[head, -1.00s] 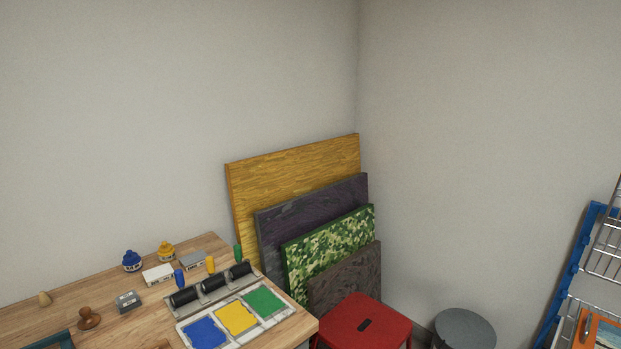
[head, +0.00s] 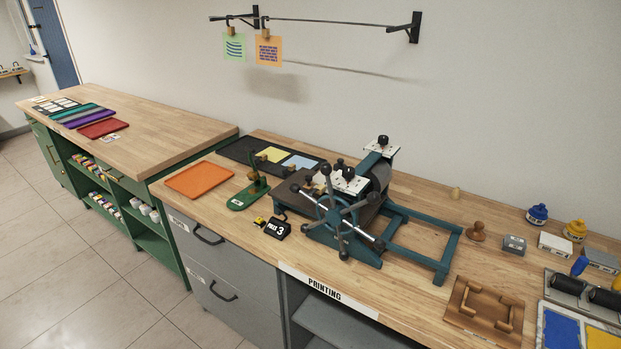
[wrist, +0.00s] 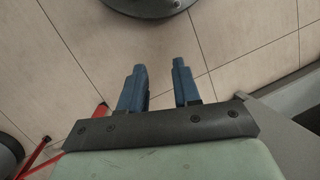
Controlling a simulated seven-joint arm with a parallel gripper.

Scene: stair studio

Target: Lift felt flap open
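A teal printing press (head: 345,215) with a spoked wheel stands on the wooden bench in the head view. My gripper (wrist: 160,88) shows only in the wrist view. Its two blue fingers are apart, with nothing but floor tiles between them. It is away from the press, above the floor.
The bench (head: 420,300) also carries an orange tray (head: 199,180), a green stamp stand (head: 248,192), a black "PULL 3" sign (head: 278,228) and a wooden frame (head: 484,310). Cards hang from a wall rail (head: 330,20) above. A round dark base (wrist: 150,5) stands on the floor.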

